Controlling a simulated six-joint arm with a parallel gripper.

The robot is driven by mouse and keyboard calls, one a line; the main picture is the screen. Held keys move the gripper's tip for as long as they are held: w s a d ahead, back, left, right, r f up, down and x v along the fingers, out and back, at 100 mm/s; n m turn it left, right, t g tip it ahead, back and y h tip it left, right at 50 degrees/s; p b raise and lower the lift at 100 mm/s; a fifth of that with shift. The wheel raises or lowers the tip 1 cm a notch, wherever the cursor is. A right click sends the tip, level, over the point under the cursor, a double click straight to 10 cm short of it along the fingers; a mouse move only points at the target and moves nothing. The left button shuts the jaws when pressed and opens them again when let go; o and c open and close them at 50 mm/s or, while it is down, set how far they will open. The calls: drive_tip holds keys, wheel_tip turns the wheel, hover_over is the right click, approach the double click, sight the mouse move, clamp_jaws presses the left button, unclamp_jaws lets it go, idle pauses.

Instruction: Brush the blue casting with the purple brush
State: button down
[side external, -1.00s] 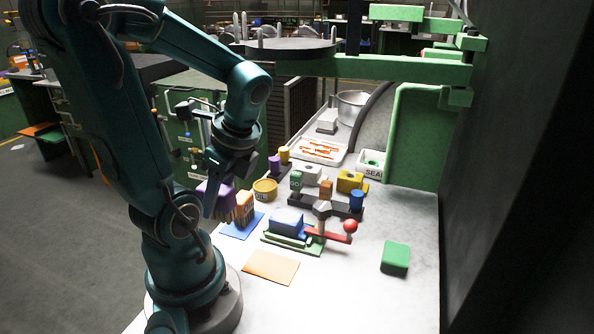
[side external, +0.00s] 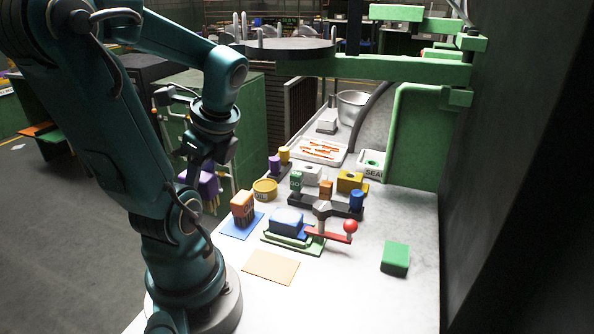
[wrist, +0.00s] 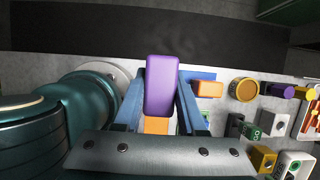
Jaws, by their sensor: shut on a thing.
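My gripper (side external: 194,178) is shut on the purple brush (side external: 204,187), low at the left side of the bench, with bristles pointing down. In the wrist view the brush's purple back (wrist: 162,88) sits between the two blue fingers. The blue casting (side external: 286,222) rests on a green fixture (side external: 291,241) in the middle of the bench, to the right of the gripper and apart from it. A red clamp lever (side external: 328,237) with a ball end lies beside the casting. The casting cannot be made out in the wrist view.
An orange brush (side external: 242,207) stands on a blue mat (side external: 240,231) between gripper and casting. A yellow tin (side external: 265,190) is behind it. An orange mat (side external: 270,267) and green block (side external: 395,259) lie in front. A dark rack (side external: 330,205) holds several coloured pieces.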

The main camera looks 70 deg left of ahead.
drive_tip(key=w+d+f+n+h, duration=0.1)
drive_tip(key=w+d+n+h, duration=0.1)
drive_tip(key=w+n, duration=0.5)
drive_tip(key=w+d+f+n+h, duration=0.2)
drive_tip(key=w+n+h, duration=0.2)
drive_tip(key=w+n, duration=0.3)
drive_tip(key=shift+w+f+n, duration=0.15)
drive_tip(key=shift+n, duration=1.85)
